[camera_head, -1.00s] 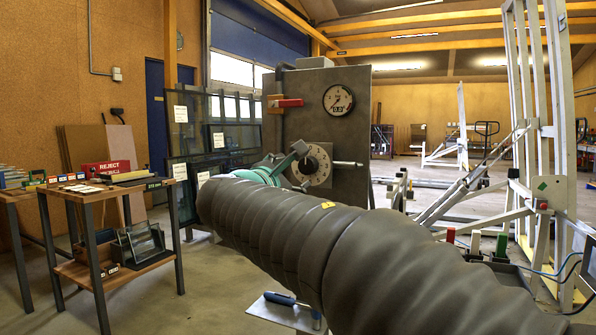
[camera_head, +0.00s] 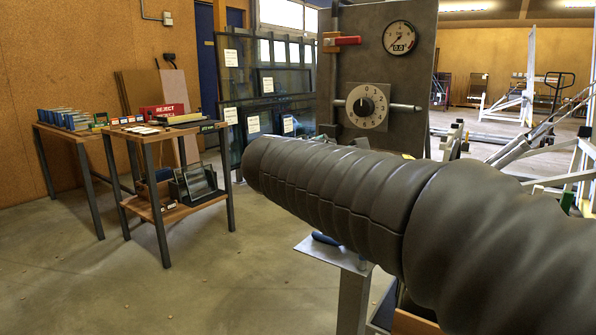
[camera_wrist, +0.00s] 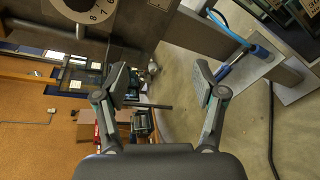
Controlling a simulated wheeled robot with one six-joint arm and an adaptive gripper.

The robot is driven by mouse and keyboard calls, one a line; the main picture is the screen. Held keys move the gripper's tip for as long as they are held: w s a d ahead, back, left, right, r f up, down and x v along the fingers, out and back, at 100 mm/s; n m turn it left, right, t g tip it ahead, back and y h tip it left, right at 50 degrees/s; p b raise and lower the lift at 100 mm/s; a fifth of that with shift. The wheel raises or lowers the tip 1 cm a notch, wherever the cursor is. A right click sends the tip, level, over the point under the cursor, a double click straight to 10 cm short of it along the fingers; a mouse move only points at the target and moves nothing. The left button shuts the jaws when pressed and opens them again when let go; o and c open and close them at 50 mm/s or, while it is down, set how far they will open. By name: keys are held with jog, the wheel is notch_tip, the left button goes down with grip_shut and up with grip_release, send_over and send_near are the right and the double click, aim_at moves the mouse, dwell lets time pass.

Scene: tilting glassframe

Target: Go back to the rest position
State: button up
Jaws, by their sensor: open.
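My gripper (camera_wrist: 160,90) shows in the wrist view with its two fingers spread wide apart and nothing between them. In the head view my dark ribbed arm crosses the right half and hides the gripper. The grey cabinet (camera_head: 432,50) stands behind the arm, with a round dial (camera_head: 366,107), a pressure gauge (camera_head: 399,38) and a red-handled lever (camera_head: 342,41). The dial also shows at the top left of the wrist view (camera_wrist: 84,8), apart from the fingers.
A blue-handled tool (camera_wrist: 240,60) lies on a pale stand at the wrist view's upper right. Wooden tables (camera_head: 140,133) with a red REJECT box (camera_head: 161,110) stand at left. Glass panes (camera_head: 265,85) lean behind. The floor (camera_head: 90,270) at front left is clear.

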jog(key=s+d+f+m+g+y, duration=0.2)
jog(key=s+f+m+g, duration=0.15)
jog(key=s+f, duration=0.45)
jog(key=s+d+f+m+g+y, duration=0.1)
jog(key=s+f+m+g+y, duration=0.15)
jog(key=s+f+m, duration=0.55)
jog(key=s+d+f+m+y, duration=0.1)
jog(key=s+d+f+m, duration=0.1)
jog(key=s+f, duration=0.2)
jog(key=s+d+f+m+g+y, duration=0.1)
jog(key=s+d+f+m+y, duration=0.1)
jog(key=s+f, duration=0.3)
jog(key=shift+s+d+m, duration=0.15)
jog(key=shift+s+m, duration=0.7)
jog(key=shift+s, duration=1.55)
